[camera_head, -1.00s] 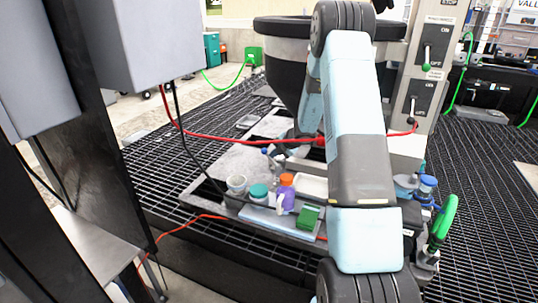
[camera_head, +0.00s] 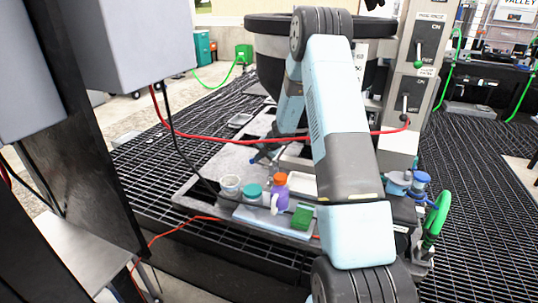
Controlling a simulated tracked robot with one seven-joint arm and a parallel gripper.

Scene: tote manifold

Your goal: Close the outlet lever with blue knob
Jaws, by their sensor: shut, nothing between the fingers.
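I cannot clearly make out an outlet lever with a blue knob. My arm crosses the middle of the picture and hides part of the tote area. My gripper (camera_head: 264,156) is small and dark beyond the bottles, pointing down and left over the grey tray (camera_head: 212,158). It looks shut and holds nothing. I cannot tell whether it touches anything. On the panel at the right, an upper lever with a green knob (camera_head: 418,63) points down. A lower lever (camera_head: 404,103) sits below it, near the red hose end.
A red hose (camera_head: 230,139) runs across to the panel. A white tub (camera_head: 230,186), a teal-lidded jar (camera_head: 252,191), a purple bottle with orange cap (camera_head: 280,190) and a green block (camera_head: 302,217) stand on the near tray. A blue-capped container (camera_head: 421,180) and green hose (camera_head: 438,213) are right.

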